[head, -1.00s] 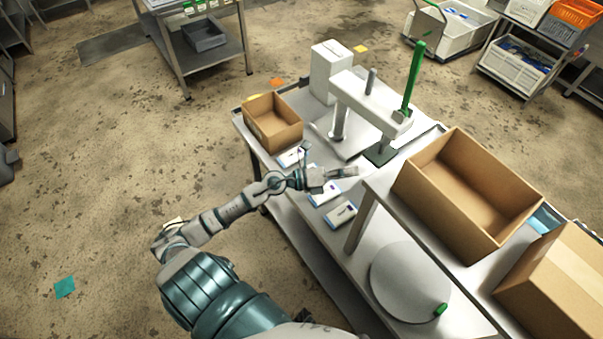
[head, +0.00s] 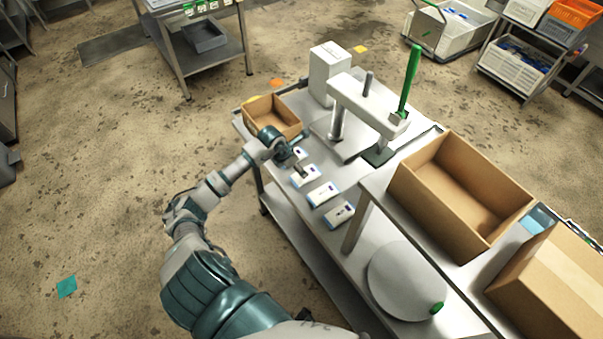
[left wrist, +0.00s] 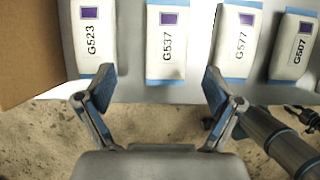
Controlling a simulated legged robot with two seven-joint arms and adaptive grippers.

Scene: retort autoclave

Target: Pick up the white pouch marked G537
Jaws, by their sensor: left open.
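The white pouch marked G537 (left wrist: 166,45) lies in a row of white pouches with blue ends, second from the left in the left wrist view. It has a purple square above its printed code. In the head view a pouch that appears to be the same one (head: 304,178) lies just below my left gripper (head: 299,162). In the left wrist view my left gripper (left wrist: 160,76) is open and empty, its fingers spread either side of the near end of G537. Contact with the pouch cannot be told. My right gripper is not in view.
Pouch G523 (left wrist: 90,38) lies left of G537; G577 (left wrist: 235,42) and G507 (left wrist: 294,46) lie right. An open cardboard box (head: 290,126) stands beside the row. A white press with a green handle (head: 410,80) stands behind it.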

